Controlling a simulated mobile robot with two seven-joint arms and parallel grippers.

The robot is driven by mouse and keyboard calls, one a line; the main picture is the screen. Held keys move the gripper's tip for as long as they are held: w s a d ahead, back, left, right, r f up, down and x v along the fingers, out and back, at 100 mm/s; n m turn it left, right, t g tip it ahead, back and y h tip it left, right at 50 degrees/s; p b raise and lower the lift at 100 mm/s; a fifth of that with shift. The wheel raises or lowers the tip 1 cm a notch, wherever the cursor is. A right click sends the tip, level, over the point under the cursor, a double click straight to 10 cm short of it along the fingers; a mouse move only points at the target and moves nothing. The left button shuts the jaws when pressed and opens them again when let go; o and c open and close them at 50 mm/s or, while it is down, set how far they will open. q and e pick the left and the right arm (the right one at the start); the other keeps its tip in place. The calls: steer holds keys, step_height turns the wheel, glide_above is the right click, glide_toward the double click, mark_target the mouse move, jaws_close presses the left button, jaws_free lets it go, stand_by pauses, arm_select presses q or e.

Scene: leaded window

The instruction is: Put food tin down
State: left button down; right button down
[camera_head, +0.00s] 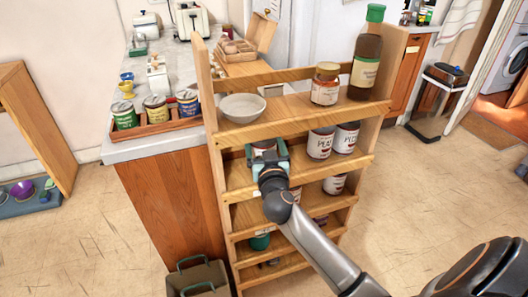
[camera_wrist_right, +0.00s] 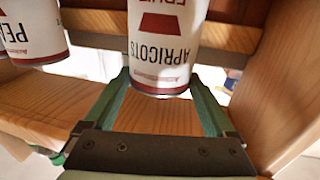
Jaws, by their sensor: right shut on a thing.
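The food tin (camera_wrist_right: 165,45) is white with a dark red band and the word APRICOTS; it appears upside down in the right wrist view. My right gripper (camera_wrist_right: 160,92) has its green fingers on either side of the tin and is shut on it. In the head view the right gripper (camera_head: 267,160) reaches into the second shelf level of the wooden rack (camera_head: 300,112), near its left upright. Only the top of the tin (camera_head: 264,147) shows there. I cannot tell whether its base touches the shelf board. My left gripper is not in view.
Two similar tins (camera_head: 320,143) (camera_head: 346,137) stand right of the gripper on that level. A bowl (camera_head: 242,107), a jar (camera_head: 325,84) and a bottle (camera_head: 367,55) stand on the board above. The rack's wooden side (camera_wrist_right: 282,90) is close to the gripper.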

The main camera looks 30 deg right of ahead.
stand_by(0.4)
jaws_free()
steer(key=shift+f, duration=0.2)
